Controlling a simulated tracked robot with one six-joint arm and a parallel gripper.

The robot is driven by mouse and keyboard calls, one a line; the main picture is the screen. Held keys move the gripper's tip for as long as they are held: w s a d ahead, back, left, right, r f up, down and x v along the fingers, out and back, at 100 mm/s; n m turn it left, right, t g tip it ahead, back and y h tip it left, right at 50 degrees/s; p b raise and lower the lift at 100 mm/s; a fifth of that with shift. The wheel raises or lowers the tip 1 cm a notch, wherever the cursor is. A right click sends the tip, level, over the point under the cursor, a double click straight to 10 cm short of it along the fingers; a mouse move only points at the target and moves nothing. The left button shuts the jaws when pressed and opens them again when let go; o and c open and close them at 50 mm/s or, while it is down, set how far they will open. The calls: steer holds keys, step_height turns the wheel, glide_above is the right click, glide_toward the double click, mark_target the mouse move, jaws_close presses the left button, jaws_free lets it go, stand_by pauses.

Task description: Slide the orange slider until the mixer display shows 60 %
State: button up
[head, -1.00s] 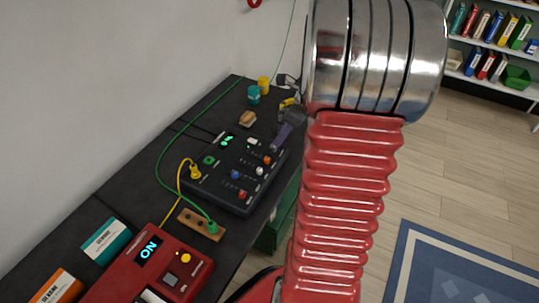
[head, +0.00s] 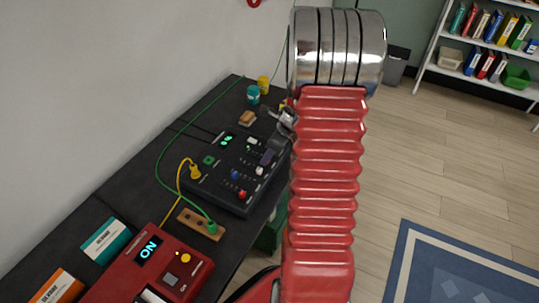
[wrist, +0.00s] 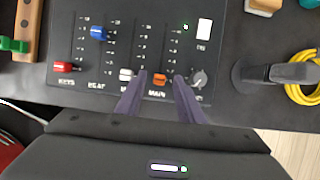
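The mixer (head: 217,178) is a dark panel on the bench, with a small green display (head: 227,140) too small to read. In the wrist view the orange slider (wrist: 159,79) sits at the lower end of its track, by the label MAIN. My gripper (wrist: 160,77) is open, its purple fingertips on either side of the orange slider with small gaps. The left fingertip is close to the white slider (wrist: 125,74). In the head view my gripper (head: 267,157) is over the right part of the mixer and hides the orange slider.
A blue slider (wrist: 98,32) and a red slider (wrist: 65,66) stand to the left. A grey knob (wrist: 198,78) is just right of my right finger. A green cable (head: 160,150) and yellow cable (head: 180,178) run left of the mixer. A red box (head: 150,265) shows ON.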

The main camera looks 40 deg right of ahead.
steer(key=shift+w+f, duration=0.25)
steer(key=shift+f, duration=0.25)
steer(key=shift+c, duration=0.6)
jaws_close()
